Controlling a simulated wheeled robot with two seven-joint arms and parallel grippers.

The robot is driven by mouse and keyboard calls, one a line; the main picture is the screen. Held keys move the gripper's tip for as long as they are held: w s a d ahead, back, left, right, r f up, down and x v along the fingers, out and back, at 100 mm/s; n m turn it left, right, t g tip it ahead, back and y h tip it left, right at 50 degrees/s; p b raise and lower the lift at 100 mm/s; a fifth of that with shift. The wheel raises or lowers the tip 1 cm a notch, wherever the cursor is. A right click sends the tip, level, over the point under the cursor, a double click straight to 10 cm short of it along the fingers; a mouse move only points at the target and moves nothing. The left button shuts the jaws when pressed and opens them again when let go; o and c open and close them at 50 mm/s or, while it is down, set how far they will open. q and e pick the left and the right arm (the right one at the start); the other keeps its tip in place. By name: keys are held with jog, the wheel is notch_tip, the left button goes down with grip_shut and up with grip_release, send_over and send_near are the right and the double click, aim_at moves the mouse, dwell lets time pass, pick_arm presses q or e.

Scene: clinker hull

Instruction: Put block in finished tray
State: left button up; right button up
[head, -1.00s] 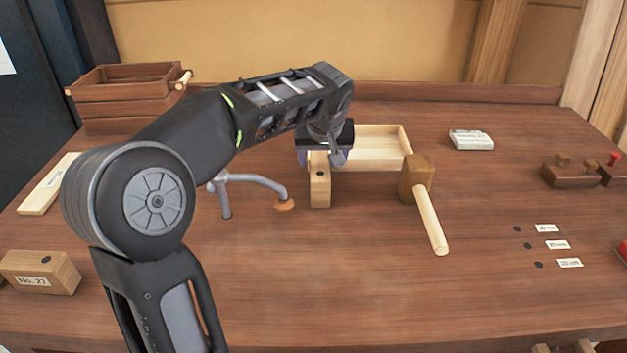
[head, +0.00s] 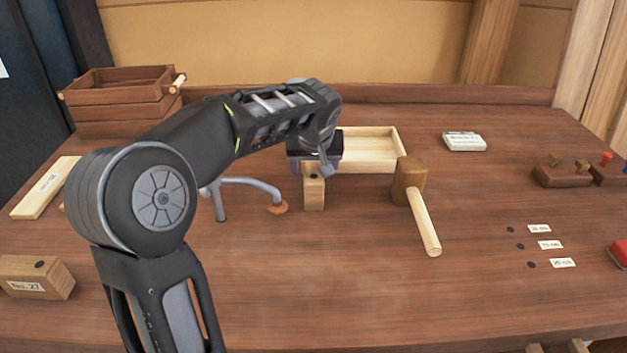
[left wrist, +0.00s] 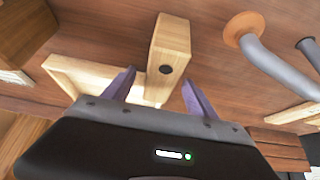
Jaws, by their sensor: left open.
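A pale wooden block (head: 314,192) with a dark round spot stands on the bench, below my left gripper (head: 317,168). The gripper is open, with a finger to each side of the block's far end. In the left wrist view the block (left wrist: 172,42) extends away from the gap between the purple fingers (left wrist: 158,92); I cannot tell whether they touch it. A shallow pale wooden tray (head: 398,146) lies just behind and right of the block, partly hidden by my gripper. It looks empty where visible; I see no label on it. My right gripper is out of view.
A mallet (head: 408,182) stands right of the block, its handle toward me. A grey bent-pipe item (head: 245,184) is left of the block. A block labelled No.27 (head: 37,277) sits front left. A brown crate (head: 118,112) stands back left. The front middle is clear.

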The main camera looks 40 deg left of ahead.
pick_arm(q)
jog(key=p+x, duration=0.1)
jog(key=x, duration=0.4)
jog(key=shift+f, duration=0.15)
dwell(0.4)
grip_shut()
dwell(0.5)
